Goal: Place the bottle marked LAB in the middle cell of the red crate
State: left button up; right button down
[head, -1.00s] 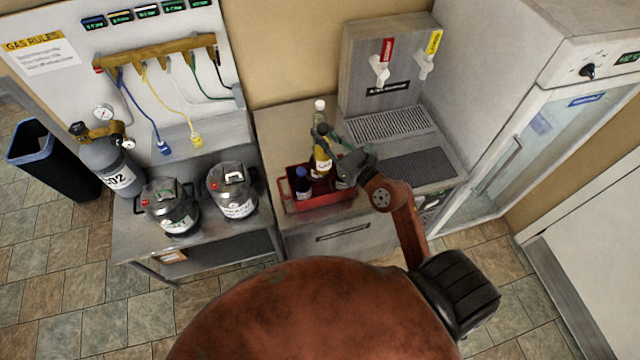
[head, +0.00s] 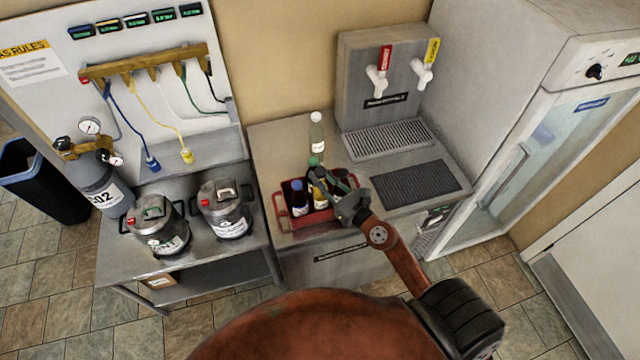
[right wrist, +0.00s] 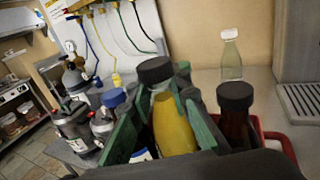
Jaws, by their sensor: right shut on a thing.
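My right gripper (head: 322,178) is shut on a bottle of yellow liquid (right wrist: 173,125) with a dark cap. This bottle is upright, between the green fingers in the right wrist view. In the head view it is at the middle of the red crate (head: 309,221), its lower part hidden by the crate wall. I cannot tell whether it touches the crate floor, and I cannot read its label. A blue-capped bottle (head: 299,200) stands in the crate on its left. A dark brown bottle with a black cap (right wrist: 235,112) stands on its right. My left gripper is not in view.
A clear bottle with a white cap (head: 317,132) stands on the counter behind the crate. A tap unit (head: 383,75), drip grate (head: 387,138) and dark mat (head: 415,177) are to the right. Steel kegs (head: 158,224) stand on the left table.

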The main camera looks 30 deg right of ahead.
jog(key=shift+f+b, duration=0.8)
jog(key=shift+f, duration=0.5)
jog(key=shift+f, duration=0.15)
jog(key=c, duration=1.8)
grip_release()
jog(key=shift+o, duration=0.2)
jog(key=s+d+b, duration=0.1)
jog(key=s+b, duration=0.4)
jog(key=s, duration=0.5)
jog(key=shift+s+d+b, duration=0.3)
jog(key=shift+s, duration=0.05)
jog(key=shift+s+d, duration=0.1)
jog(key=shift+s, duration=0.5)
